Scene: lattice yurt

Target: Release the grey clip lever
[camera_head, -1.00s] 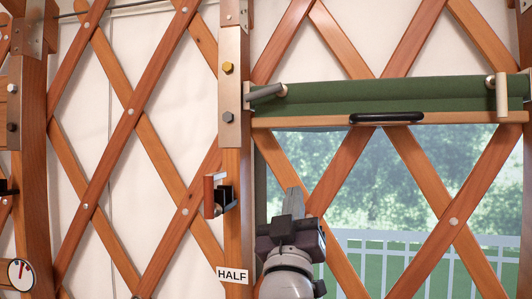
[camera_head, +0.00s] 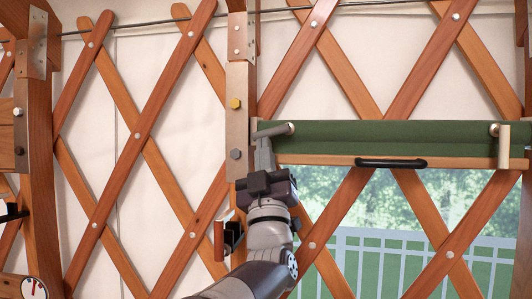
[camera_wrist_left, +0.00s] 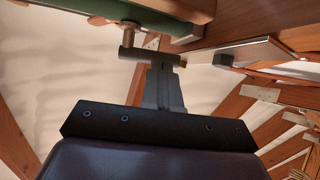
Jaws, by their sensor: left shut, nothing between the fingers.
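The grey clip lever (camera_head: 274,131) sits at the left end of the rolled green blind (camera_head: 390,136). It lies slanted, close to level, on a pale round pivot. My left gripper (camera_head: 263,152) is shut and empty, pointing up with its fingertips just under the lever. In the left wrist view the fingertips (camera_wrist_left: 158,72) are right at the lever (camera_wrist_left: 146,54), which crosses over them; I cannot tell whether they touch. A pale clip lever (camera_head: 504,146) hangs upright at the blind's right end. My right gripper is out of view.
A black handle (camera_head: 391,163) is on the blind's wooden bottom bar. A metal plate (camera_head: 237,110) with a yellow knob (camera_head: 235,103) and a grey knob (camera_head: 236,154) is left of the lever. A wooden-handled latch (camera_head: 219,241) is below. Lattice slats surround the window.

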